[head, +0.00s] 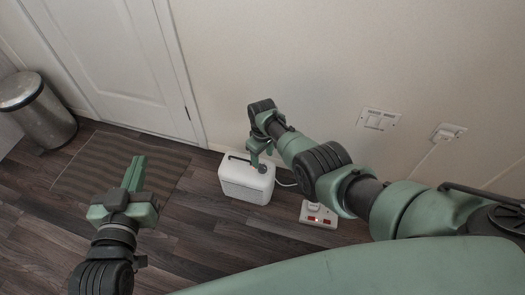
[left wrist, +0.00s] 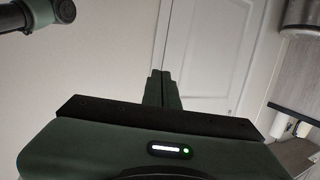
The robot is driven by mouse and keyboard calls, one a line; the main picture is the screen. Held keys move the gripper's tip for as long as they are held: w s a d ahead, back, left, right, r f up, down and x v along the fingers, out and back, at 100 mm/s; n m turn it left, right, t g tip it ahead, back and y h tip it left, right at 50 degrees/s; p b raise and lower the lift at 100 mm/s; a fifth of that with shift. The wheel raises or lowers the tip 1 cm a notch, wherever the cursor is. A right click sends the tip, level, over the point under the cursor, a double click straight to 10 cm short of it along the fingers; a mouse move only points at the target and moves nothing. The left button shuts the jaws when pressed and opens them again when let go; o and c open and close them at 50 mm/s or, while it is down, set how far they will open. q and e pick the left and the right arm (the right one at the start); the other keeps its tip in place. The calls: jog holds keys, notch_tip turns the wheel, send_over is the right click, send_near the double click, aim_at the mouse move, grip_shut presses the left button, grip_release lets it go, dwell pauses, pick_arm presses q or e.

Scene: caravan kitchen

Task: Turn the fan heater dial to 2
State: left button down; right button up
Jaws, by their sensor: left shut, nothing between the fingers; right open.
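The white fan heater (head: 246,184) stands on the floor by the wall in the head view, with a dark handle slot on its top. A grey round dial (head: 262,168) shows on its top right. My right gripper (head: 257,160) is directly over the heater's top, pointing down, with its fingertips at or close to the dial. The picture does not settle whether they touch it. The dial's setting is too small to read. My left gripper (head: 136,165) is shut and empty, left of the heater. Its closed fingers (left wrist: 162,88) show in the left wrist view.
A power strip (head: 318,214) with red switches lies right of the heater, with a white cable. A doormat (head: 118,171) lies before the door (head: 115,55). A metal bin (head: 38,110) stands far left. Wall sockets (head: 378,119) are at right.

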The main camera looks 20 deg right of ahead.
pick_arm(q)
notch_tip(320, 180, down, 5)
jog(key=s+a+g+y, duration=0.1)
jog(key=s+g, duration=0.1)
jog(key=g, duration=0.1)
jog(key=shift+s+a+f+p, duration=0.2)
jog(key=shift+s+p, duration=0.1)
jog(key=shift+p, duration=0.1)
pick_arm(e)
jog(key=shift+r, duration=0.8)
pick_arm(q)
jog(key=shift+r, duration=0.1)
